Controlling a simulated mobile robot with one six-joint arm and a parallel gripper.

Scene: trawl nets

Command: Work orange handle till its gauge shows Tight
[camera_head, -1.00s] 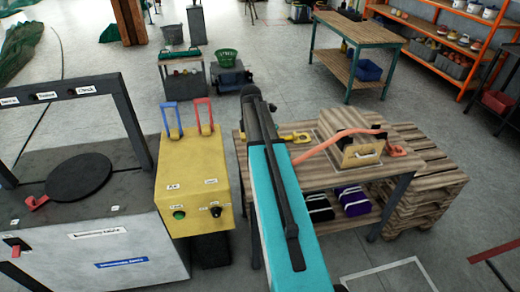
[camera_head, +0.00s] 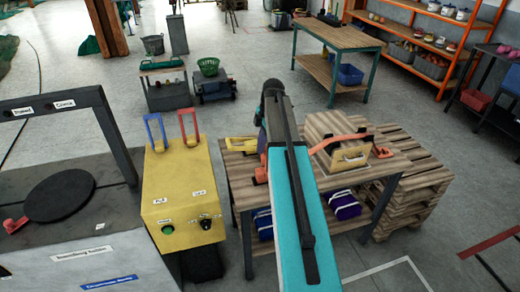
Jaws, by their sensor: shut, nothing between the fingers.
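On the wooden workbench (camera_head: 345,200), an orange strap (camera_head: 338,142) runs over a wooden box (camera_head: 322,127) with a tan front plate (camera_head: 350,156). An orange end piece (camera_head: 382,152) sits at the strap's right. Another orange piece (camera_head: 262,173) shows just left of my teal arm. The arm hides the strap between them. I cannot tell which orange part is the handle, and no gauge reading is legible. My gripper is not visible; the arm's far end shows only dark links.
A yellow control box (camera_head: 180,190) with blue (camera_head: 155,130) and red (camera_head: 189,127) levers stands left of the workbench. Further left is a grey machine (camera_head: 110,236) with a black disc and a red lever (camera_head: 15,225). Pallets (camera_head: 420,190) are stacked at the right.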

